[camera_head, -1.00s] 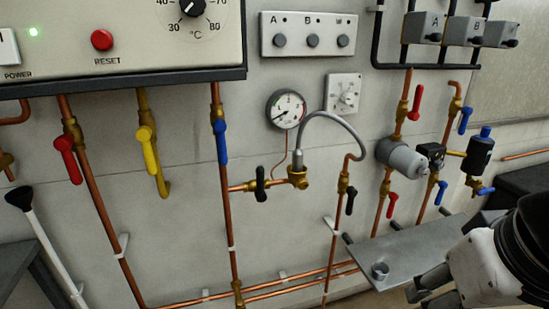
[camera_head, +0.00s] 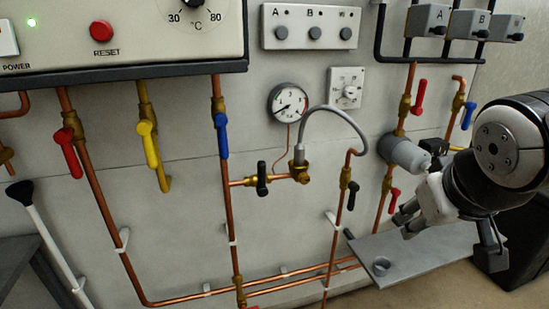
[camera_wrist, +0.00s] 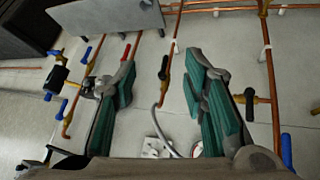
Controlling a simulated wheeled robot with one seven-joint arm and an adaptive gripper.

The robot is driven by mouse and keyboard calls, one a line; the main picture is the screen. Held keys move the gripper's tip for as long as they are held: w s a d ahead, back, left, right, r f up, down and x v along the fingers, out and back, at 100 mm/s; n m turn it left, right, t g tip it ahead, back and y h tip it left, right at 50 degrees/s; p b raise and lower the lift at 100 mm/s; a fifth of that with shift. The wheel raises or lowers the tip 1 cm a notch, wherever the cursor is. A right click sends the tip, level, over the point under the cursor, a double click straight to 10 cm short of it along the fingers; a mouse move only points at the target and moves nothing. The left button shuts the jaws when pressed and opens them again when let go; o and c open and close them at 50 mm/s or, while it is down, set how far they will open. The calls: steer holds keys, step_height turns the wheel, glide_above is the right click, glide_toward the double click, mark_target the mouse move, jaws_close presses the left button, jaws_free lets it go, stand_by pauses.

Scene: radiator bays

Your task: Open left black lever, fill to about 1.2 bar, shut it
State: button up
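The left black lever (camera_head: 261,178) stands upright, across a short horizontal brass-and-copper branch under the gauge. It also shows in the wrist view (camera_wrist: 249,105), to the right of my fingers. The round pressure gauge (camera_head: 288,103) has its needle pointing to the lower left, at the low end; the exact value is too small to read. A grey hose (camera_head: 338,112) arches from the branch fitting to the right pipe, which has another black lever (camera_head: 352,195). My gripper (camera_wrist: 160,66) is open and empty. In the head view it is right of both black levers, apart from them.
Red (camera_head: 68,150), yellow (camera_head: 149,145) and blue (camera_head: 221,135) levers hang on pipes to the left. A grey cylinder (camera_head: 408,153) protrudes near my arm.

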steer(key=w+a+f+n+t+y, duration=0.1)
steer(key=w+f+n+t, duration=0.15)
steer(key=w, duration=1.05)
steer(key=n+t+y+b, duration=0.2)
steer(key=n+y, duration=0.5)
steer(key=y, duration=0.8)
glide_above(262, 186)
steer(key=w, duration=0.1)
steer(key=shift+g, duration=0.25)
step_height(262, 186, down, 8)
steer(key=shift+w+r, duration=0.1)
steer(key=shift+r, duration=0.15)
jaws_close()
